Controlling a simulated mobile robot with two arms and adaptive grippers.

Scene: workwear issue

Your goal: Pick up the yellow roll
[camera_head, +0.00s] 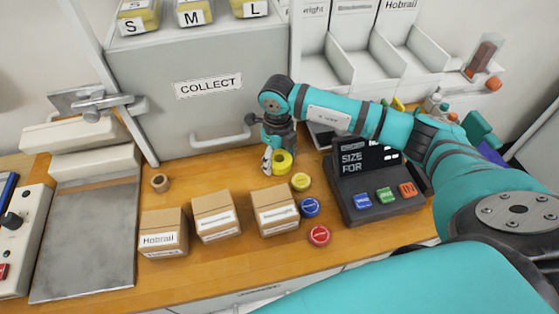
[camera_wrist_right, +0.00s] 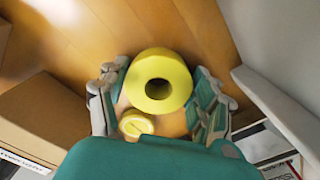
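The yellow roll (camera_head: 283,162) stands on the wooden counter in front of the grey COLLECT cabinet. In the right wrist view the yellow roll (camera_wrist_right: 177,77) is upright, with its dark centre hole facing the camera. My right gripper (camera_head: 274,158) is low at the roll, partly covering it in the head view. In the wrist view my right gripper (camera_wrist_right: 160,88) is open, with one finger on each side of the roll. Whether the fingers touch it is unclear. My left gripper is not in view.
A yellow round button (camera_head: 300,181) is close in front of the roll, with a blue one (camera_head: 310,207) and a red one (camera_head: 319,236) nearer. Cardboard boxes (camera_head: 215,217) stand left of them. A dark terminal (camera_head: 362,212) stands to the right. A small brown roll (camera_head: 160,183) lies left.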

